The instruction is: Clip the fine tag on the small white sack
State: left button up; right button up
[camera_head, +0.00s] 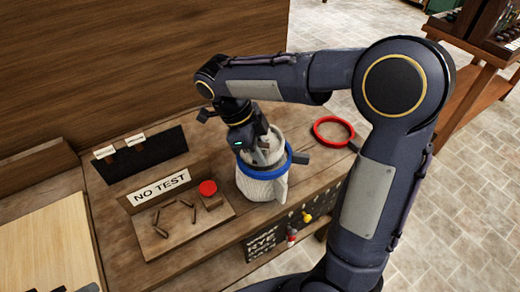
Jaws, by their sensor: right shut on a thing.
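The white sack (258,188) stands upright on the wooden bench, with a blue ring (271,172) around its upper part. My right gripper (265,150) points down at the sack's open mouth. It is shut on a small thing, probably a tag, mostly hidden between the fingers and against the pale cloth. I cannot tell whether this thing touches the sack's rim. Two white-topped tags (104,151) (135,139) sit on a dark rack (147,159) at the left. Their lettering is too small to read. My left gripper is out of view.
A red ring (333,131) lies on the bench right of the sack. A dark sign (262,244) hangs on the bench front.

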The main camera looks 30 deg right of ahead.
jog(key=o, duration=1)
jog(key=shift+o, duration=0.2)
jog(key=v, duration=0.7)
jog(key=shift+a+r, duration=0.15)
jog(key=shift+r, duration=0.2)
